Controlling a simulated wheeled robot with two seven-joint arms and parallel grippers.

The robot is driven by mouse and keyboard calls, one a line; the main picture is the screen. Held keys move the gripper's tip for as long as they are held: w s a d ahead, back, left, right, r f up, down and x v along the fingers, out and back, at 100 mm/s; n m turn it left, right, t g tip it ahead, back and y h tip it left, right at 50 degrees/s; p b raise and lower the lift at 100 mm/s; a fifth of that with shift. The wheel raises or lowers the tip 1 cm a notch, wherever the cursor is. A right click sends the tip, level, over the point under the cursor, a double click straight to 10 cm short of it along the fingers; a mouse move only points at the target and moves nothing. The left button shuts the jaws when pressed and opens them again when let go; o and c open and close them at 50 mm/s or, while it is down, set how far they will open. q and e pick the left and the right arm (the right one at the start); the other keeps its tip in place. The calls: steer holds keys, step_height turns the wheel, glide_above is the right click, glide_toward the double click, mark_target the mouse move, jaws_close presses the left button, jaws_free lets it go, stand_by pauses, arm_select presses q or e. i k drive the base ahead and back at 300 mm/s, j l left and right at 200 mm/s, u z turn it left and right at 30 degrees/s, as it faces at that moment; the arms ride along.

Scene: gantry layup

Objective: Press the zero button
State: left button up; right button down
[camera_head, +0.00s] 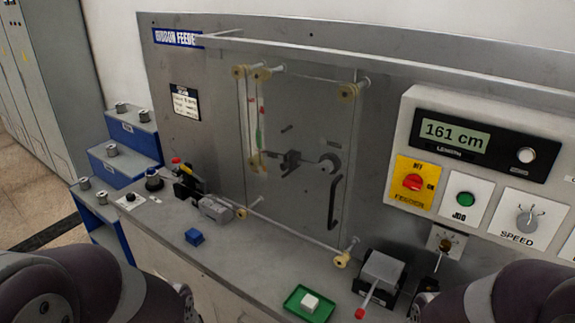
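A round silver button (526,155) sits at the right end of the black length display unit (485,138). I cannot read any label on the button. The display's lit window (455,136) reads 161 cm. Nothing touches the button or covers it. My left arm comes in at the bottom left and my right arm at the bottom right, both low in front of the bench. Neither arm's gripper fingers can be made out.
Below the display are a red knob on a yellow plate (413,182), a green JOG button (465,199) and a speed knob (527,219). A clear door (300,120) covers rollers.

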mark_target(526, 156)
steer(key=z, duration=1.25)
